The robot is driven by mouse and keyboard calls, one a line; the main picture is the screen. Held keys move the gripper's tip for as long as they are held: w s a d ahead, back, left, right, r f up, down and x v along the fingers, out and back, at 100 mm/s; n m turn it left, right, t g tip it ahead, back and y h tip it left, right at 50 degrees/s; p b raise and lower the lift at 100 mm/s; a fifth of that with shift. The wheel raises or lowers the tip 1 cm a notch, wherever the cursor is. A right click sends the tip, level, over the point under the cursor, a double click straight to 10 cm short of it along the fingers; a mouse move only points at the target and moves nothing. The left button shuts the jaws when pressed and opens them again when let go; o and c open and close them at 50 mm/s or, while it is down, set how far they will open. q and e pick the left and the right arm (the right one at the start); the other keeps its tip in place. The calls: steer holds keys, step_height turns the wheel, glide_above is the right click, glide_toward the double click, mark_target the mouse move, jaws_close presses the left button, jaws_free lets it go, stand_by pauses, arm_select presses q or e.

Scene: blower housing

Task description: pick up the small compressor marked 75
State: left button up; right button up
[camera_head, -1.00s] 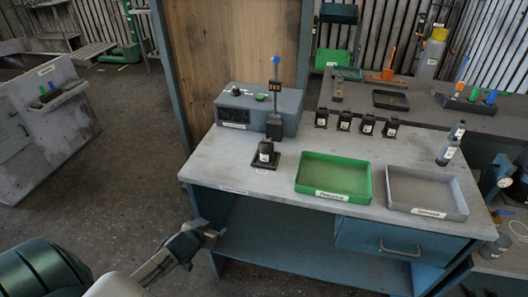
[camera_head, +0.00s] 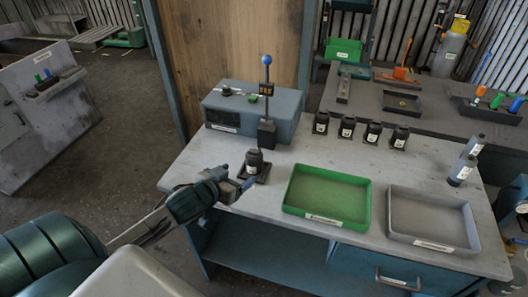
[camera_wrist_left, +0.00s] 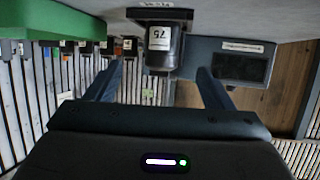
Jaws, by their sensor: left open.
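The small black compressor (camera_head: 254,160) stands on a dark square base on the table, in front of the grey box. In the left wrist view, which looks upside down, the compressor (camera_wrist_left: 162,45) carries a white label reading 75. My left gripper (camera_head: 238,182) is open and empty over the table's front left edge, just short of the compressor. In the left wrist view its two fingers (camera_wrist_left: 160,78) are spread, with the compressor beyond and between them. They do not appear to touch it. My right gripper is not in view.
A lever post with a blue knob (camera_head: 266,100) rises behind the compressor by the grey box (camera_head: 225,104). A green tray (camera_head: 288,209) and a grey tray (camera_head: 470,222) lie to the right. Several similar black units (camera_head: 347,128) stand at the back.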

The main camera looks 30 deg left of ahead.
mark_target(249, 165)
arm_select(q)
steer(key=shift+w+f, duration=0.15)
steer(key=shift+w, duration=1)
steer(key=x, duration=0.2)
steer(key=shift+w+f+p, duration=0.1)
steer(key=shift+w+p, duration=0.25)
steer(key=shift+w, duration=0.05)
steer(key=shift+w+f, duration=0.15)
steer(key=shift+w, duration=0.1)
steer(key=p+x, duration=0.1)
steer(key=x, duration=0.1)
steer(key=p+x, duration=0.1)
steer(key=x, duration=0.2)
steer(key=shift+a, duration=0.2)
steer(key=shift+w+f, duration=0.25)
steer(key=shift+f, duration=0.05)
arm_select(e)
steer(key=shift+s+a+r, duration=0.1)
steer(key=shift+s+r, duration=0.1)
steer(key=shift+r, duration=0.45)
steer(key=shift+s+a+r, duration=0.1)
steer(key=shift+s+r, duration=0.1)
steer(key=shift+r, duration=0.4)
arm_select(q)
steer(key=shift+c, duration=0.4)
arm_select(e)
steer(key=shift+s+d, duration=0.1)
